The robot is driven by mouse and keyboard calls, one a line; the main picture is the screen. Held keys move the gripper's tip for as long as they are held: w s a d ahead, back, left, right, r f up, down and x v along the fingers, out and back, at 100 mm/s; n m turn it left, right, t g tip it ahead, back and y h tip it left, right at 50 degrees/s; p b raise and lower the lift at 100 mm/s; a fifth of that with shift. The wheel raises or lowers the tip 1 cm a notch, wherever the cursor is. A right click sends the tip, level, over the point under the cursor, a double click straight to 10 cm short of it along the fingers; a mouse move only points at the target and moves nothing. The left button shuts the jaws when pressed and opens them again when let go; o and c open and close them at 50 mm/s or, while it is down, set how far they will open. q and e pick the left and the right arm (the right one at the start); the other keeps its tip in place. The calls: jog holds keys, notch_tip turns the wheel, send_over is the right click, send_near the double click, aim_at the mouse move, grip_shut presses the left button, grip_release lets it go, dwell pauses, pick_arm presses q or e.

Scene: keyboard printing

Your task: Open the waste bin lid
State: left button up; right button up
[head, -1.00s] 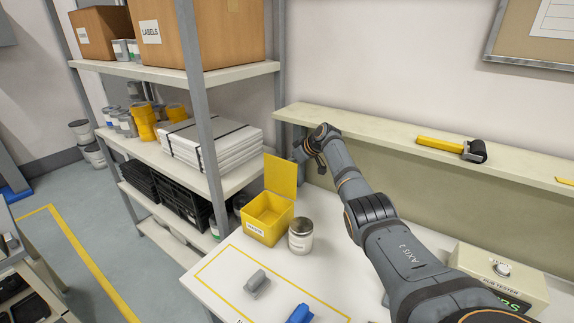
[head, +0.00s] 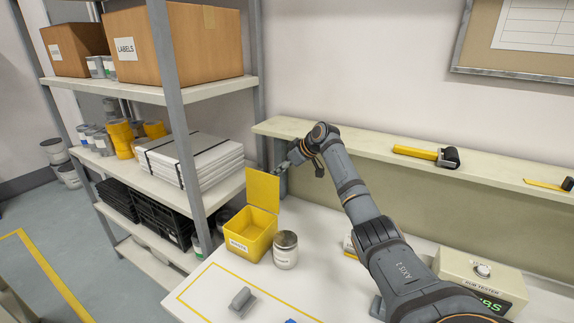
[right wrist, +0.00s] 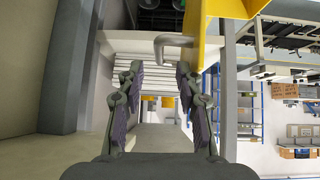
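The yellow waste bin (head: 250,240) stands on the white table at the shelf's right, with a label on its front. Its yellow lid (head: 262,190) stands upright at the back, and the bin's mouth is uncovered. My right gripper (head: 285,164) is just behind and right of the lid's upper edge; contact cannot be told in the head view. In the right wrist view my right gripper (right wrist: 155,75) has its two fingers apart with nothing between them. A yellow panel, apparently the lid (right wrist: 212,25), and a grey bent rod (right wrist: 175,42) lie beyond the fingertips. My left gripper is not in view.
A grey-lidded jar (head: 285,250) stands close right of the bin. A metal shelf post (head: 178,130) rises at left. A raised ledge (head: 370,143) with a yellow-handled roller (head: 428,154) runs behind the table. A rub tester (head: 480,276) sits at the right.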

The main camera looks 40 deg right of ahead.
jog(key=v, duration=0.4)
jog(key=shift+s+r, duration=0.1)
jog(key=shift+r, duration=0.05)
jog(key=shift+d, duration=0.1)
